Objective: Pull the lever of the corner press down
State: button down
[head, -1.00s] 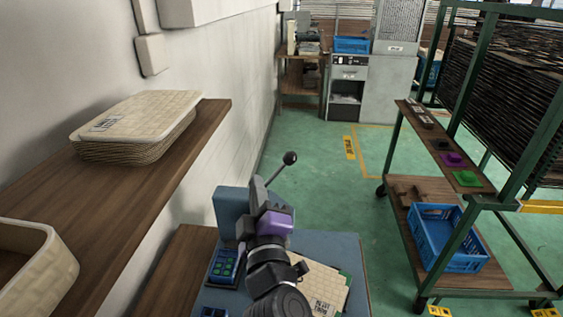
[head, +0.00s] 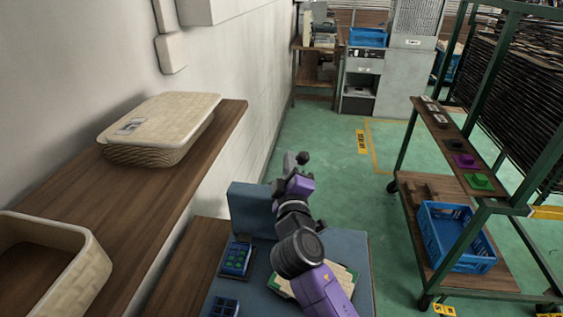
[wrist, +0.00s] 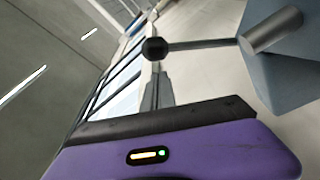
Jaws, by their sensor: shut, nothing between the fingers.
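The corner press (head: 250,208) is a blue-grey block on a blue-grey bench, low in the middle of the head view. Its lever ends in a dark ball knob (head: 302,158), which stands above the block. In the wrist view the lever's thin rod (wrist: 200,44) runs from a grey hub (wrist: 272,30) to the knob (wrist: 155,48). My gripper (head: 289,160) is shut and empty. In the wrist view its fingertips (wrist: 156,72) are right by the knob; I cannot tell whether they touch it. My gripper hides most of the rod in the head view.
A tan panel (head: 345,278) lies partly under my arm. A wooden shelf (head: 150,210) with woven trays runs along the left wall. A green-framed rack (head: 407,150) stands right, with open floor between.

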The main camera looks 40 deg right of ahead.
aim_at(301, 163)
jog(key=shift+s+d+f, duration=0.2)
jog(key=shift+d+f, duration=0.1)
jog(key=shift+d, duration=0.2)
jog(key=shift+s+d+f+b, duration=0.7)
jog(key=shift+s+f+b, duration=0.2)
jog(key=shift+b, duration=0.2)
jog(key=s+d+f+m+b, duration=0.1)
jog(key=s+f+b, duration=0.1)
jog(key=b, duration=0.1)
jog(key=shift+d+m+b, duration=0.3)
jog(key=shift+m, duration=0.1)
